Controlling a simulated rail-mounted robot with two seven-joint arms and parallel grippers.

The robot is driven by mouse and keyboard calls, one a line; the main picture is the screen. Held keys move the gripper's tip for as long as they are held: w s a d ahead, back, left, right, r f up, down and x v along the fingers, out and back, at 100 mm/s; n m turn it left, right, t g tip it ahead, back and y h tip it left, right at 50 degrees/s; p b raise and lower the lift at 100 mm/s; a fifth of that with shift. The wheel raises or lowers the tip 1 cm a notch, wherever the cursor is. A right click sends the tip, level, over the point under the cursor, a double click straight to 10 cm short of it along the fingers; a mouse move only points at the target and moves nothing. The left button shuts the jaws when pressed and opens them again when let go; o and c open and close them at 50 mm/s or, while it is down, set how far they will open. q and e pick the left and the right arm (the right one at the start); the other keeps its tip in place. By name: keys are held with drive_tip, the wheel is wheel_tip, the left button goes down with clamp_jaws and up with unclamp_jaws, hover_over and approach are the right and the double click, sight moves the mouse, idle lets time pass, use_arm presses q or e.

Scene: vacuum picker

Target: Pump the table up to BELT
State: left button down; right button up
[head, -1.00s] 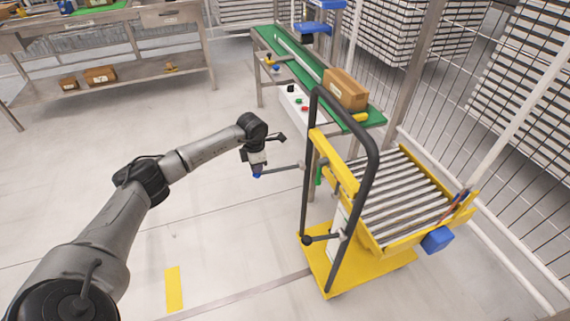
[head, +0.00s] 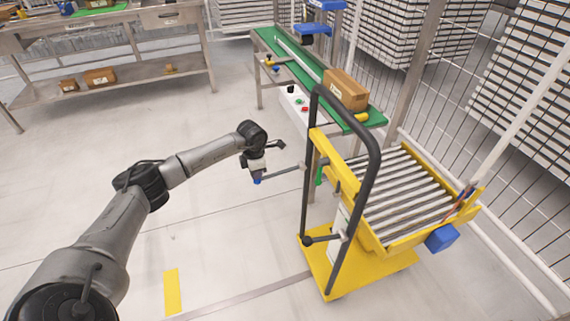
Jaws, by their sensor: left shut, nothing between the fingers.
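The table is a yellow lift cart with a roller top (head: 405,195), a black push handle (head: 375,150) and a yellow base (head: 325,272). A lever with a black knob (head: 308,240) sticks out to the left low on the cart. A green lever (head: 320,173) hangs under the top's left end. My left gripper (head: 299,167) is shut and empty, its tip beside the handle's left upright; I cannot tell whether it touches. My right gripper is not in view. No BELT mark is readable.
A green conveyor belt (head: 300,62) stands behind the cart, carrying a cardboard box (head: 346,91). A blue box (head: 442,237) hangs at the cart's right corner. A wire fence runs along the right. The floor at left is clear.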

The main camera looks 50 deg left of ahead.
use_arm(q)
drive_tip(key=shift+f, duration=0.15)
drive_tip(key=shift+f+b, duration=0.75)
drive_tip(key=shift+f, duration=0.4)
drive_tip(key=shift+w+d+f, duration=0.1)
drive_tip(key=shift+f, duration=0.1)
